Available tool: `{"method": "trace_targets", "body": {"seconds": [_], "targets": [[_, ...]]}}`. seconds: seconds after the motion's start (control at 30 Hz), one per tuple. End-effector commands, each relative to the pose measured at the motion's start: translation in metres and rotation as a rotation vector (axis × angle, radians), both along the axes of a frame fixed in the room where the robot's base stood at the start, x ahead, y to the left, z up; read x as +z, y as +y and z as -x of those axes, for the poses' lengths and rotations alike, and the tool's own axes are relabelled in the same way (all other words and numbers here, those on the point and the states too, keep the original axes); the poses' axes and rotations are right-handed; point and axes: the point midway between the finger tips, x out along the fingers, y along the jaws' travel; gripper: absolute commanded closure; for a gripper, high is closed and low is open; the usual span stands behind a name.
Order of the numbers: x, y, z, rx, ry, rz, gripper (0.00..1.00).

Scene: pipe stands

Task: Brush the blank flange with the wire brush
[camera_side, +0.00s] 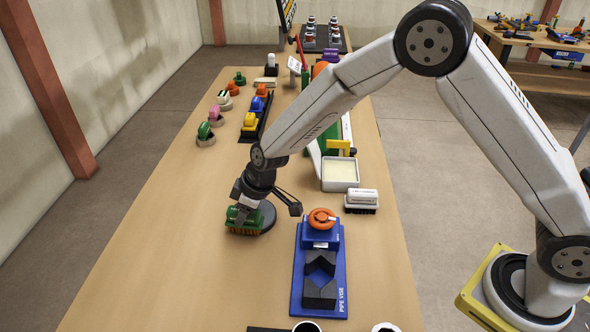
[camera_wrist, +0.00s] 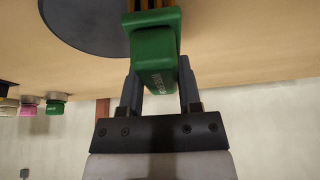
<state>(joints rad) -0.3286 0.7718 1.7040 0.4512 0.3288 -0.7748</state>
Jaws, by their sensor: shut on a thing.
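The wire brush (camera_side: 240,218) has a green body and orange-brown bristles that point down. My gripper (camera_side: 243,205) is shut on it, low over the table left of the blue vise. In the wrist view the green brush (camera_wrist: 154,50) sits between the two fingers of my gripper (camera_wrist: 158,85). The blank flange (camera_side: 268,213) is a dark grey disc lying on the table. The brush is at its left side in the side view, and part of the disc is hidden behind my gripper and brush. Whether the bristles touch the disc I cannot tell.
A blue pipe vise (camera_side: 319,270) stands front right of the disc. A white-topped brush (camera_side: 361,201) and a pale tray (camera_side: 340,174) lie to the right. Several coloured pieces (camera_side: 249,121) stand farther back. The table (camera_side: 150,260) is clear at front left.

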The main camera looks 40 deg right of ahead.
Motion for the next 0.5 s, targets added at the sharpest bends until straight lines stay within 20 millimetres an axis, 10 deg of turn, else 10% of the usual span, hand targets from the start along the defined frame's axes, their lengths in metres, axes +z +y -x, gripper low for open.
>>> {"method": "trace_targets", "body": {"seconds": [0.5], "targets": [[-0.001, -0.023, -0.034, -0.003, 0.000, 0.001, 1.00]]}}
